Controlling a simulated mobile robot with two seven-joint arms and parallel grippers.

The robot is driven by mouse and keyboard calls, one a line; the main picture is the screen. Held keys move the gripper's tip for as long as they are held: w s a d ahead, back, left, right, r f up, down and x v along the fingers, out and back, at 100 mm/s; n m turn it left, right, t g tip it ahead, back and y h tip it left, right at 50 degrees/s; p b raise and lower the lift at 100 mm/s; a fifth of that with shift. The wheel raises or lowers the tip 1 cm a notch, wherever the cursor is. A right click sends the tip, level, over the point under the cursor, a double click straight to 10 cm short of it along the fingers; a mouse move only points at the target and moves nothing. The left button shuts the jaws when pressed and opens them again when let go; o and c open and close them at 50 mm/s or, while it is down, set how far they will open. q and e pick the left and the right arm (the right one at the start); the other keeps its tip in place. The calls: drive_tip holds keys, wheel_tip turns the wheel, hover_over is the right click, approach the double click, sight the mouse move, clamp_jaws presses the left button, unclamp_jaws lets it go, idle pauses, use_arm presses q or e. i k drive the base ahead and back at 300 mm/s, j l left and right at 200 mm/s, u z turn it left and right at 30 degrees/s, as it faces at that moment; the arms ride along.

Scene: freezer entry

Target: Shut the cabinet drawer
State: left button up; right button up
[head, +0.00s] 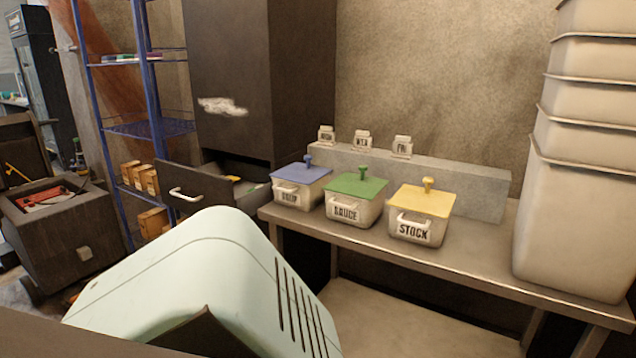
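The cabinet (300,80) is tall and dark brown and stands against the back wall, left of centre. Its drawer (200,186) is pulled out towards the lower left, with a pale handle (185,195) on its dark front. Small yellow and green items show inside the drawer, too small to make out. The drawer's lower part is partly hidden by a pale green rounded housing in the foreground. Neither of my grippers is in view.
A metal table (470,267) right of the drawer holds bins labelled SOUP (300,188), SAUCE (354,198) and STOCK (419,215), plus stacked white tubs (575,220). A blue wire shelf (150,127) stands left of the cabinet. A dark cart (75,240) is far left.

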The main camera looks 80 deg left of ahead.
sight(191, 191)
drive_tip(key=u, duration=3.25)
